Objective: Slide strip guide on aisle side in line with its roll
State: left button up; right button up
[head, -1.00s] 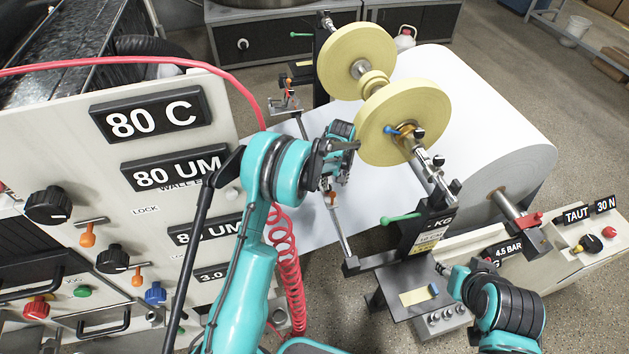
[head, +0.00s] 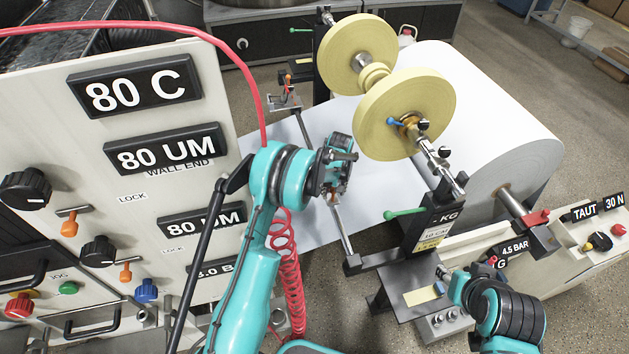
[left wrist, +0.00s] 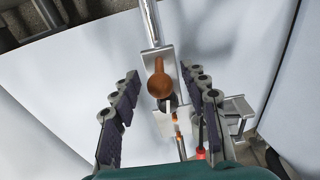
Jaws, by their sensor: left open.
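The near yellow strip roll (head: 395,125) and the far yellow strip roll (head: 352,50) sit on one shaft. The near strip guide is mostly hidden behind my left gripper (head: 345,160) in the head view. In the left wrist view, the guide's metal plate (left wrist: 150,62) sits on its rail (left wrist: 149,22), with an orange knob (left wrist: 159,86) on it. My left gripper (left wrist: 160,92) is open, its fingers on either side of the knob, with visible gaps. The far guide (head: 285,98) is near the rail's far end. My right gripper (head: 446,278) is by the lower stand; its jaws are unclear.
A white web (head: 300,205) runs under the rail from the large white roll (head: 500,130). A control panel (head: 140,225) with knobs stands at left, with a red hose (head: 235,70) over it. The black stand with green lever (head: 405,213) is right of my left gripper.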

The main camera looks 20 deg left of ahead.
pick_arm(q)
jog(key=shift+r, duration=0.1)
grip_shut()
jog(key=shift+s+d, duration=0.1)
jog(key=shift+s, duration=0.05)
jog(key=shift+s+d+b, duration=0.25)
jog(key=shift+s+d, duration=0.65)
jog(key=shift+s, duration=0.4)
jog(key=shift+s+d+b, duration=0.2)
jog(key=shift+s+d, duration=0.7)
jog(key=shift+s, duration=0.45)
jog(key=shift+s+d+b, duration=0.25)
jog(key=shift+s+d, duration=0.65)
jog(key=shift+s, duration=0.4)
grip_release()
